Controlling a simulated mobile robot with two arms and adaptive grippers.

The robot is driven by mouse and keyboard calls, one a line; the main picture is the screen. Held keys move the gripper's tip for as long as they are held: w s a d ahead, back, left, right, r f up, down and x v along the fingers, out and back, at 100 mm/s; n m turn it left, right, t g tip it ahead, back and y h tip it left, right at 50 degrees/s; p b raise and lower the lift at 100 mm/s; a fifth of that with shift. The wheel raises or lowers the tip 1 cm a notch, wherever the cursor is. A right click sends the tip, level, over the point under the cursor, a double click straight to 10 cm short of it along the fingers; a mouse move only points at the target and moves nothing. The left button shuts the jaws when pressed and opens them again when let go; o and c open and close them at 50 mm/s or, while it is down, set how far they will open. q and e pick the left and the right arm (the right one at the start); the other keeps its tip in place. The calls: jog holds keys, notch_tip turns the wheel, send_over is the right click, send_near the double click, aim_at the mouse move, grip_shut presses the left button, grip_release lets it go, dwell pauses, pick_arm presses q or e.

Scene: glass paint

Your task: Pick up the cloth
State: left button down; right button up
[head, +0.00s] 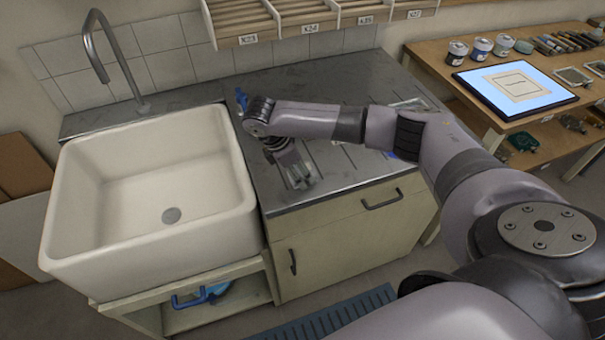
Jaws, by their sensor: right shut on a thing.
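My right arm reaches across the grey metal worktop (335,85) beside the sink. My right gripper (299,178) points down at the worktop, a little right of the sink's edge. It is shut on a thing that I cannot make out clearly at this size. No cloth can be told for sure. A small blue patch (390,155) shows on the worktop under my forearm, mostly hidden by it. My left gripper is not in view.
A deep white sink (85,185) with a tall tap (118,55) stands at left. A small blue item (241,99) is near my wrist. At right, a wooden table (425,50) holds a lit panel (515,87), jars and tools. Cabinet handles stick out below the worktop.

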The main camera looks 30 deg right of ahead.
aim_at(300, 172)
notch_tip(300, 172, up, 8)
jog(key=shift+w+b, duration=0.1)
jog(key=shift+b, duration=0.65)
notch_tip(300, 172, up, 12)
jog(key=p, duration=0.2)
